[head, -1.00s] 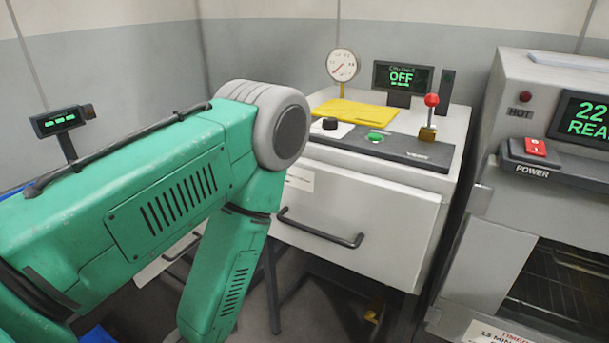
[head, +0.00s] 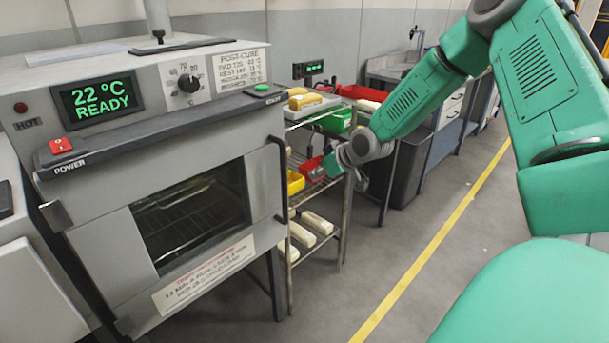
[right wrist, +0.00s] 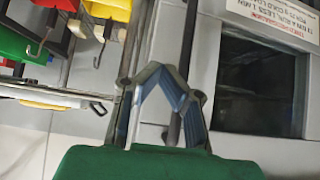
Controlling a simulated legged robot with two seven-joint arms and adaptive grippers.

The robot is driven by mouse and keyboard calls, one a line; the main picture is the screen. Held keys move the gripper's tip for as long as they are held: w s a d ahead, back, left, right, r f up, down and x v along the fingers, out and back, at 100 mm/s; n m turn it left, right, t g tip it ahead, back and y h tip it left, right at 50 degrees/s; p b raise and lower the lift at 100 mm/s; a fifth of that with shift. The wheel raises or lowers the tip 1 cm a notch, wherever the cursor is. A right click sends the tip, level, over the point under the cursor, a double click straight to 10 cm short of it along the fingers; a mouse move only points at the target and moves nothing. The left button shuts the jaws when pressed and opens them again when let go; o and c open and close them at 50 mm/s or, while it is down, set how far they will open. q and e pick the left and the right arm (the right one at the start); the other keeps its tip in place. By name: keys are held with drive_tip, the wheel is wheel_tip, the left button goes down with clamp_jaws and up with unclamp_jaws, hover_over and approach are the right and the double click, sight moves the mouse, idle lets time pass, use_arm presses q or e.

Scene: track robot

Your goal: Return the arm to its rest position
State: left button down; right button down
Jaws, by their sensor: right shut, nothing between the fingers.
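My right arm, green with grey joints, comes in from the right in the head view and reaches toward the shelf rack beside the oven. My right gripper (head: 326,172) is at its end, small in the picture, in front of the rack. In the right wrist view the right gripper (right wrist: 167,75) shows with its fingers together at the tips and nothing between them. My left gripper is not in view.
A grey oven (head: 95,190) reads 22 °C READY, its windowed door closed. A wire rack (head: 345,225) beside it carries yellow, green and red bins and pale blocks. A dark bin (head: 408,175) stands behind. The floor around the yellow line (head: 420,270) is clear.

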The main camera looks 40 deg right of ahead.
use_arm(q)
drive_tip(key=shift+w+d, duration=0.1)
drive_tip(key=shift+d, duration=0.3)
use_arm(e)
drive_tip(key=shift+s+d+f, duration=0.1)
drive_tip(key=shift+d+f, duration=0.1)
drive_tip(key=shift+d, duration=0.1)
